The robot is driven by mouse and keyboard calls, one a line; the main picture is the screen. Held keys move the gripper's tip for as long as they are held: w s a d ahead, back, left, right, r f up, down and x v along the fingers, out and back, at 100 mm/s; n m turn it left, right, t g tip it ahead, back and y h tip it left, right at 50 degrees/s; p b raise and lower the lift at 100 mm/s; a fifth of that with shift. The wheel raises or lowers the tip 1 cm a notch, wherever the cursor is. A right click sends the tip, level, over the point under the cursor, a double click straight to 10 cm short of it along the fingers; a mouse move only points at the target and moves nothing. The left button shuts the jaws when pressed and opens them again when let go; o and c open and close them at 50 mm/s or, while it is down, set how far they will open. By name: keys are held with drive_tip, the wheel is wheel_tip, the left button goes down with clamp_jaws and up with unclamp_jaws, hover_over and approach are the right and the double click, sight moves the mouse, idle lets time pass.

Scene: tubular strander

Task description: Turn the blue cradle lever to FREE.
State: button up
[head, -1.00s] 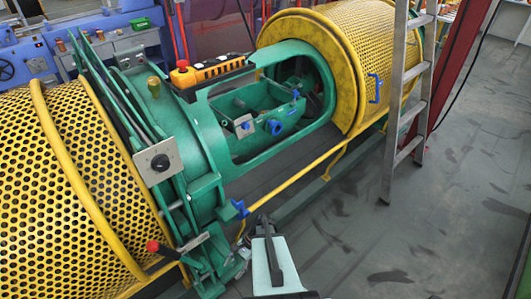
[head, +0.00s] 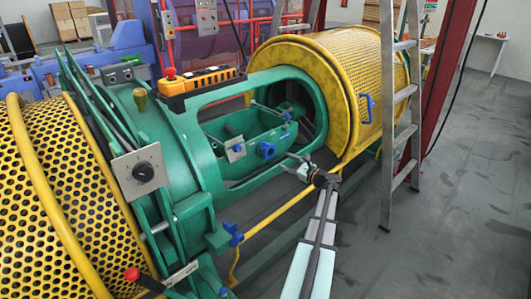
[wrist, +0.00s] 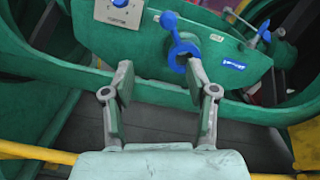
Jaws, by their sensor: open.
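The green cradle (head: 225,137) sits inside the opening of the green frame. On its wall is a blue lever with a round hub (head: 266,150). In the wrist view the blue lever (wrist: 180,45) shows a ring-shaped hub, a rounded knob at upper left and a lower end near my right finger. My gripper (wrist: 160,75) is open and empty, just before the cradle wall, with the lever at its upper right. Whether the right fingertip touches the lever I cannot tell. In the head view my gripper (head: 298,166) is at the cradle opening's right side. A small blue label (wrist: 232,64) is unreadable.
A plate with a blue knob (head: 236,149) is left of the lever. A smaller blue-ended handle (wrist: 265,31) is farther right. The green frame's lower rail (wrist: 250,105) and a yellow bar (head: 282,212) run below. A ladder (head: 400,125) stands to the right.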

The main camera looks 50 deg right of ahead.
sight(266, 146)
drive_tip(key=w+d, duration=0.1)
drive_tip(key=w, duration=0.4)
drive_tip(key=w+d+p, duration=0.1)
drive_tip(key=w, duration=0.5)
drive_tip(key=w+d+r+p, duration=0.1)
drive_tip(key=w, duration=0.5)
drive_tip(key=shift+d, duration=0.35)
drive_tip(key=shift+c, duration=0.4)
clamp_jaws()
